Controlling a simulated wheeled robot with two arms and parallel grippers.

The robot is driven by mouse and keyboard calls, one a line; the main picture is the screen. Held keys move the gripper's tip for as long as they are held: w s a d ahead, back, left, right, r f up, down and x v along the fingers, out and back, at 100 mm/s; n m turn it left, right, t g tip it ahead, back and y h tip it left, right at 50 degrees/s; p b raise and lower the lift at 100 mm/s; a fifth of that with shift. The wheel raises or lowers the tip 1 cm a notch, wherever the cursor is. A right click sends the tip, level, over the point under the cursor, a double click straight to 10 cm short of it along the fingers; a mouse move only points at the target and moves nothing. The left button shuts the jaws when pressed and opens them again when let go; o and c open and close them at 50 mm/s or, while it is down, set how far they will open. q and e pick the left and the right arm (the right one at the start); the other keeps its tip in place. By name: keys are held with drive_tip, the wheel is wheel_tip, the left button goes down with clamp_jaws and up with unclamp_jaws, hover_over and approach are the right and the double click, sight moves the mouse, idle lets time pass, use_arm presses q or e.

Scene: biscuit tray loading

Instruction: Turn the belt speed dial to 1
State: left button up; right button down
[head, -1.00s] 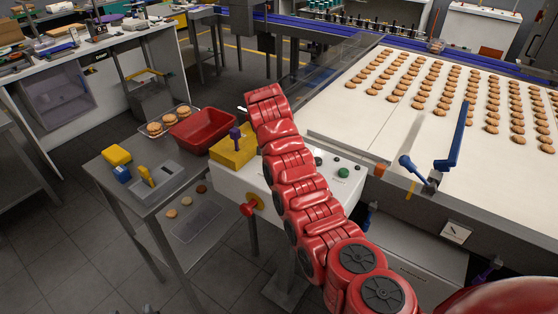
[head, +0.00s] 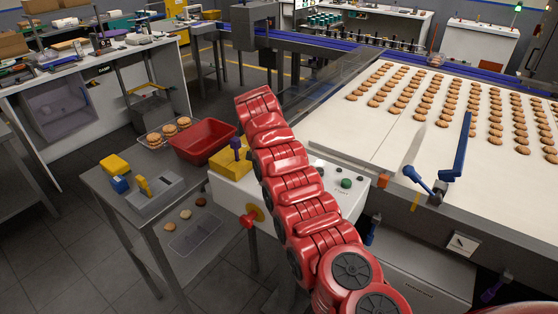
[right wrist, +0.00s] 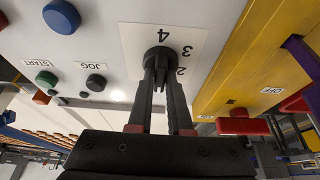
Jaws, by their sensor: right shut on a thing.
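In the right wrist view, the black speed dial (right wrist: 158,56) sits on a white number plate (right wrist: 133,38) on the pale control panel (right wrist: 103,17). The numerals 4, 3 and 2 show on the plate; no 1 is visible. The dial's pointer is hidden, so I cannot tell its setting. My right gripper (right wrist: 159,77) is shut on the dial knob, its dark fingers closing in from below in the picture. In the head view, my red right arm crosses the control panel (head: 228,192) and hides the dial. My left gripper is not in view.
A yellow box (right wrist: 240,50) marked OFF stands beside the dial. Green START (right wrist: 46,78) and black JOG (right wrist: 96,82) buttons are on the panel. A red bin (head: 203,143) and small side table (head: 110,182) stand left; the biscuit belt (head: 390,140) lies right.

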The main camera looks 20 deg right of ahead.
drive_tip(key=c, duration=0.8)
unclamp_jaws()
drive_tip(key=shift+c, duration=0.2)
drive_tip(key=v, duration=1.7)
drive_tip(key=shift+r+p, duration=0.2)
drive_tip(key=shift+p, duration=0.1)
drive_tip(key=shift+s, duration=0.1)
